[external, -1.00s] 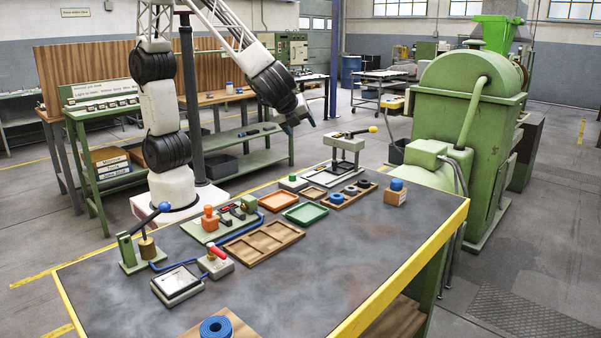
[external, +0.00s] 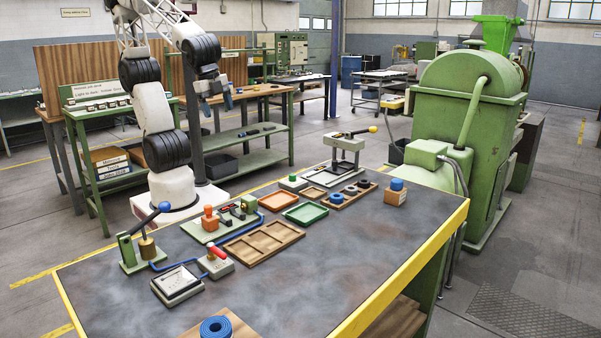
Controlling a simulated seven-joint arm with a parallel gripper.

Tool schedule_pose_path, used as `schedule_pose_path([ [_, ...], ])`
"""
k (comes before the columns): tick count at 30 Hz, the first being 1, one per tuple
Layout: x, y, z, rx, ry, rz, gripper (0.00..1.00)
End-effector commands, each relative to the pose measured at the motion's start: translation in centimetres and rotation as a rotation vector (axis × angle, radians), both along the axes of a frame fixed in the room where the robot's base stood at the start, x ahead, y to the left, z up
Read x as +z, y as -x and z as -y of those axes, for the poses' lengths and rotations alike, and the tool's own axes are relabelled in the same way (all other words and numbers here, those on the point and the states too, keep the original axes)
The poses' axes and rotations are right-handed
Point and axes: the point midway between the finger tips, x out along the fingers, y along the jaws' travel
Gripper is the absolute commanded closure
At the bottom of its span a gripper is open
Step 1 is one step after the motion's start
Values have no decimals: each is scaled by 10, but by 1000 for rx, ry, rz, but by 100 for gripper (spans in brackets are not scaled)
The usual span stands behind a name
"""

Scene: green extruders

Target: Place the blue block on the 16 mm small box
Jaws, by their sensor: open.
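A small blue piece (external: 397,184), which looks like the blue block, sits on top of a small wooden box (external: 395,197) near the right end of the dark table. The box has a pale label on its front, too small to read, so I cannot confirm the 16 mm marking. My gripper (external: 217,103) is open and appears empty. It is raised behind the table, at the upper left, well apart from the blue piece and the box.
The dark table (external: 330,255) holds a wooden compartment tray (external: 263,243), an orange tray (external: 278,201), a green tray (external: 306,213), a lever press (external: 346,150) and a lever fixture (external: 142,245). A blue coil (external: 216,328) lies at the front. The table's right front is clear.

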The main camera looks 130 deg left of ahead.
Motion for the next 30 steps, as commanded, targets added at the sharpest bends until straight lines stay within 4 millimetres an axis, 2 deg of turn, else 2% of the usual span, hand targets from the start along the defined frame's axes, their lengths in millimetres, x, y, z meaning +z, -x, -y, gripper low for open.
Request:
schedule_pose_path([
  [3, 0, 24, 14, 50, 69, 41, 29],
  [10, -1, 51, 32, 117, 164, 88, 29],
  [15, -2, 58, 36, 134, 187, 96, 29],
  [30, -2, 57, 36, 134, 187, 96, 29],
])
